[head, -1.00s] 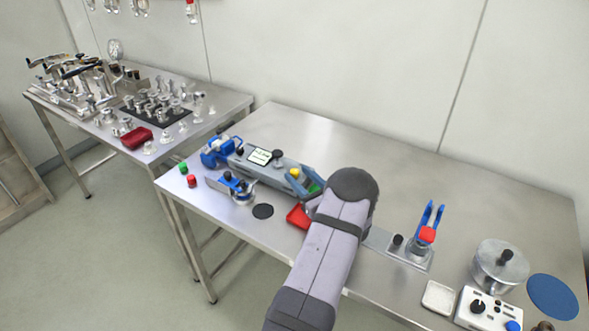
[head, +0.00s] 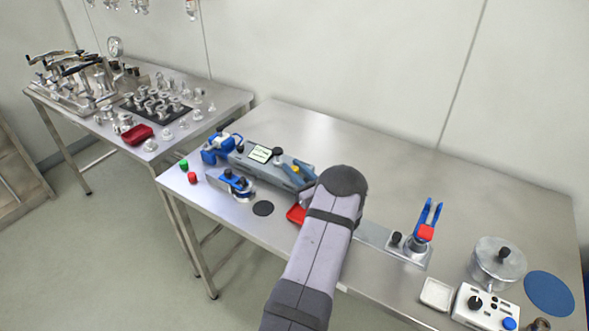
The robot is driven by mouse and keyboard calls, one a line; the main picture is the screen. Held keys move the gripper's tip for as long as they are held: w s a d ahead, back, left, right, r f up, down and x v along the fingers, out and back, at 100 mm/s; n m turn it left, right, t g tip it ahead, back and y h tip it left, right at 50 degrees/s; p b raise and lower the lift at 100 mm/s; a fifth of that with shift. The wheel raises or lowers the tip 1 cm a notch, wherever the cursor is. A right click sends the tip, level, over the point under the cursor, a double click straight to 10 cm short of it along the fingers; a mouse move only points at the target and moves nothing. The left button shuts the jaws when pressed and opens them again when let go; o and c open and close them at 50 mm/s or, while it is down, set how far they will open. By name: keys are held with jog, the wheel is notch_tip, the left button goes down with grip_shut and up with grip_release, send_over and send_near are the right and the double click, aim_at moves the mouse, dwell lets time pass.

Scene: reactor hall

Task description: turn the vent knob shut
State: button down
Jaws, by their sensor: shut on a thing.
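A grey bench unit (head: 262,168) with a small lit screen stands at the back left of the near table. A small yellow knob (head: 295,168), which looks like the vent knob, is at its right end. My gripper (head: 297,170) reaches in from the right, with its blue-grey fingers on either side of the yellow knob and shut on it. My wrist covers the right end of the unit and part of the gripper. The knob's turn position is too small to read. A black knob (head: 278,152) stands just left of the fingers.
A blue clamp (head: 220,147) is left of the unit, and a round metal part with a blue handle (head: 240,187) is in front. A blue-handled fixture (head: 421,232) and a lidded pot (head: 498,264) stand right. The table's back is clear.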

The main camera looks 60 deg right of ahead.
jog(key=shift+f+y+b, duration=0.1)
jog(key=shift+y+b, duration=0.2)
jog(key=shift+b, duration=0.15)
jog(key=n+y+b, duration=0.1)
jog(key=t+b, duration=0.1)
jog(key=b, duration=0.1)
jog(key=shift+f+n+y, duration=0.2)
jog(key=shift+n+y, duration=0.2)
jog(key=n+y+b, duration=0.1)
jog(key=y+b, duration=0.1)
jog(key=shift+b, duration=0.4)
jog(key=n+y+b, duration=0.2)
jog(key=y+b, duration=0.1)
jog(key=b, duration=0.1)
jog(key=shift+t+y, duration=0.3)
jog(key=shift+r+n+y+b, duration=0.1)
jog(key=shift+n+y+b, duration=0.4)
jog(key=shift+b, duration=0.3)
jog(key=shift+r+n+y+b, duration=0.25)
jog(key=shift+n+y+b, duration=0.05)
jog(key=shift+y+b, duration=0.2)
jog(key=c, duration=1.5)
grip_release()
